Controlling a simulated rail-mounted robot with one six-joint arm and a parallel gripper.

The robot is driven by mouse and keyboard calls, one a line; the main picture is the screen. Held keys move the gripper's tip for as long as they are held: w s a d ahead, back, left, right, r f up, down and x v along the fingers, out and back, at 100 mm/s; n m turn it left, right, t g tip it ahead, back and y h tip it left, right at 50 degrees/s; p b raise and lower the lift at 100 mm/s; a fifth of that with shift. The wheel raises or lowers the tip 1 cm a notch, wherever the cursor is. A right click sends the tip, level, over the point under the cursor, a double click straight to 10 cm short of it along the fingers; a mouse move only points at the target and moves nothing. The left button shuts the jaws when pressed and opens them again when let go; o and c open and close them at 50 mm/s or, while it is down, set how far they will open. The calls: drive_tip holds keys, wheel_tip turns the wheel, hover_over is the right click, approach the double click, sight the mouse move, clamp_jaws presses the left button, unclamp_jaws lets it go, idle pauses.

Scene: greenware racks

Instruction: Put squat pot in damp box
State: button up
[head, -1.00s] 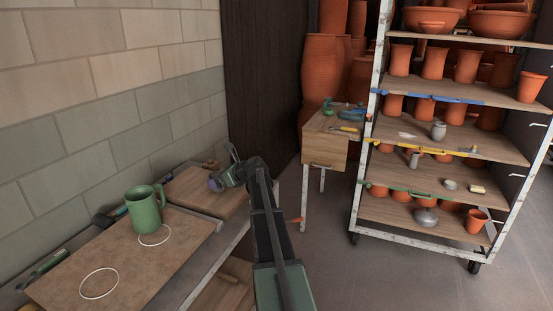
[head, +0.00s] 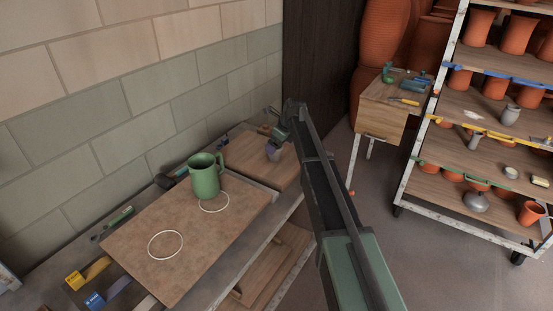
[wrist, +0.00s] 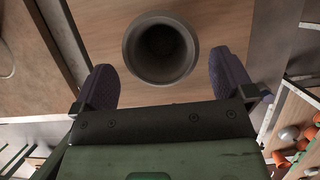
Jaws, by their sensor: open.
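A grey pot (wrist: 160,75) with a round, dark open mouth stands on a wooden board between my gripper's fingers in the wrist view. It shows small in the head view (head: 272,153), partly hidden by my gripper (head: 280,138). My gripper (wrist: 164,66) is open, with one purple finger on each side of the pot and a gap on both sides. A low, rounded grey pot (head: 474,203) sits on the rack's lower shelf. I cannot tell for certain which thing is the damp box; a wooden chest (head: 381,122) stands on legs beyond the bench.
A green mug (head: 205,177) stands on the brown work board (head: 140,237) beside two white rings. A brick wall (head: 120,90) rises behind the bench. A wheeled rack (head: 425,170) of terracotta pots stands at the right. The floor between bench and rack is clear.

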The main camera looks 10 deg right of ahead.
sight(276, 157)
drive_tip(key=b+x, duration=0.4)
drive_tip(key=x, duration=0.1)
drive_tip(key=shift+d+f+b, duration=0.1)
drive_tip(key=shift+f+b, duration=0.2)
drive_tip(key=shift+b, duration=0.1)
drive_tip(key=shift+r, duration=0.3)
drive_tip(key=c, duration=1)
